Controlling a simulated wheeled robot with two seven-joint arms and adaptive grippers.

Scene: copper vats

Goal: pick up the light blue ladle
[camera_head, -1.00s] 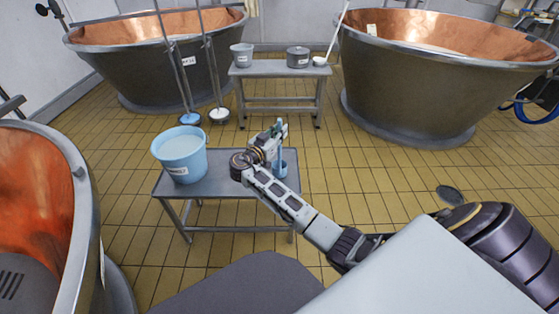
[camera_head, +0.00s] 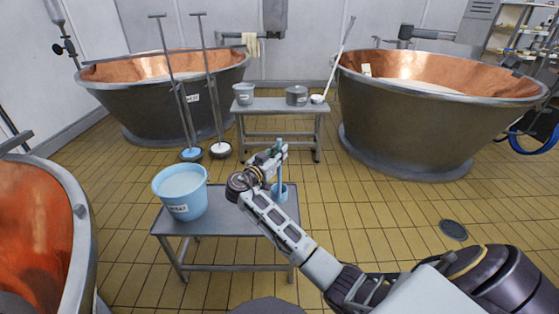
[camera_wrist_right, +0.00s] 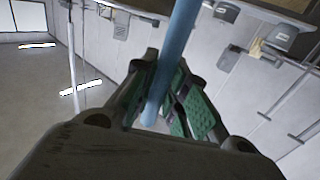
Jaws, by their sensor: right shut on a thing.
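The light blue ladle (camera_head: 280,191) is over the right part of the near grey table (camera_head: 232,228), its handle upright and its bowl down. I cannot tell whether the bowl touches the tabletop. My right gripper (camera_head: 276,155) is shut on the ladle's handle, above the bowl. In the right wrist view, the blue handle (camera_wrist_right: 178,45) runs between the green finger pads of my gripper (camera_wrist_right: 170,92). The bowl is not visible there. My left gripper is not in view.
A light blue bucket (camera_head: 181,192) stands on the near table's left side. A farther table (camera_head: 280,106) holds a grey bucket (camera_head: 244,93), a grey pot (camera_head: 297,95) and a white ladle (camera_head: 317,99). Copper vats surround the tables.

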